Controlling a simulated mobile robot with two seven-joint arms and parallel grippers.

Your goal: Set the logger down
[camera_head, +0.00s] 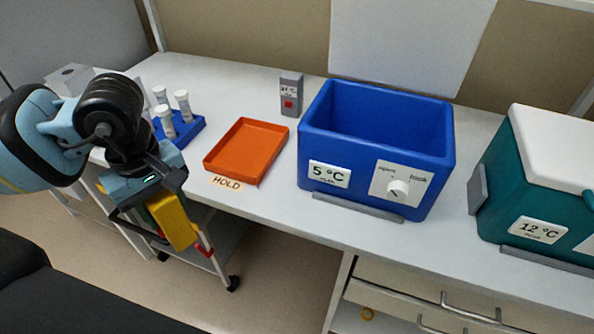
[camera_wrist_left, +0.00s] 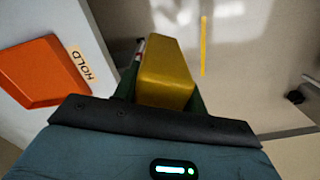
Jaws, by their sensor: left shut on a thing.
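My left gripper (camera_head: 166,212) is shut on a yellow box-shaped thing (camera_head: 176,224), which I take to be the logger. It hangs in front of the bench's front edge, over the floor, left of the orange tray (camera_head: 212,168). In the left wrist view the yellow thing (camera_wrist_left: 167,75) sits between the dark green fingers, which it partly hides. The tray (camera_wrist_left: 35,73) lies to its left there, apart from it, with a HOLD label beside it. The tray is empty. My right gripper is not in view.
On the bench (camera_head: 240,83) stand a blue rack (camera_head: 192,133) with white-capped tubes, a grey device with a red mark (camera_head: 291,103), an open blue box marked 5 °C (camera_head: 335,150) and a lidded teal box marked 12 °C (camera_head: 510,190). A wheeled cart (camera_head: 215,262) is below the gripper.

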